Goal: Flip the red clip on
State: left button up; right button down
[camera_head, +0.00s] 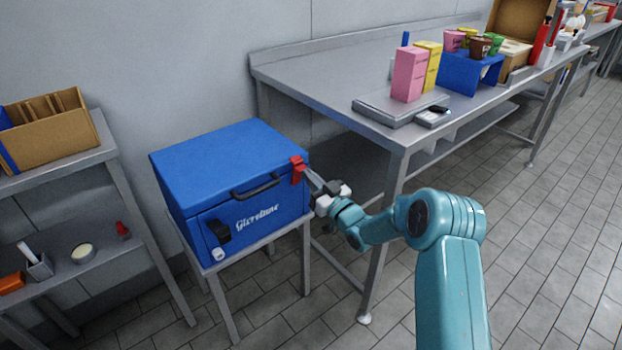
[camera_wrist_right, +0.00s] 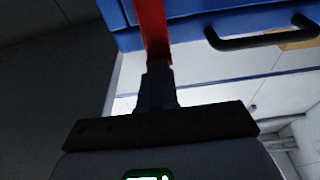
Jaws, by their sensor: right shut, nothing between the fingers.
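A blue box (camera_head: 225,170) with a lid and a black front handle (camera_head: 255,187) stands on a small metal stand. The red clip (camera_head: 298,168) is at the upper right corner of its front. A black clip (camera_head: 217,232) is at the left of the front. My right gripper (camera_head: 310,174) is shut, its fingertips at the red clip's lower end. In the right wrist view the red clip (camera_wrist_right: 152,30) runs down to the closed fingertips (camera_wrist_right: 158,72); whether they touch cannot be told. My left gripper is not in view.
A metal table (camera_head: 330,75) stands right of the box, holding a scale (camera_head: 385,109), pink and yellow cartons and a blue rack (camera_head: 465,74). A shelf (camera_head: 50,175) with small items stands left. The tiled floor is clear at right.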

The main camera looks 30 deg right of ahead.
jog(key=shift+w+r+g+p, duration=0.3)
jog(key=shift+r+p, duration=0.15)
jog(key=shift+p, duration=0.1)
jog(key=shift+w+r+g, duration=0.1)
jog(key=shift+r+g, duration=0.05)
jog(key=shift+g, duration=0.15)
jog(key=shift+w+a+b, duration=0.1)
jog(key=shift+w+b, duration=0.15)
jog(key=shift+b, duration=0.35)
jog(key=shift+w+r, duration=0.1)
jog(key=shift+r, duration=0.1)
jog(key=shift+f, duration=0.1)
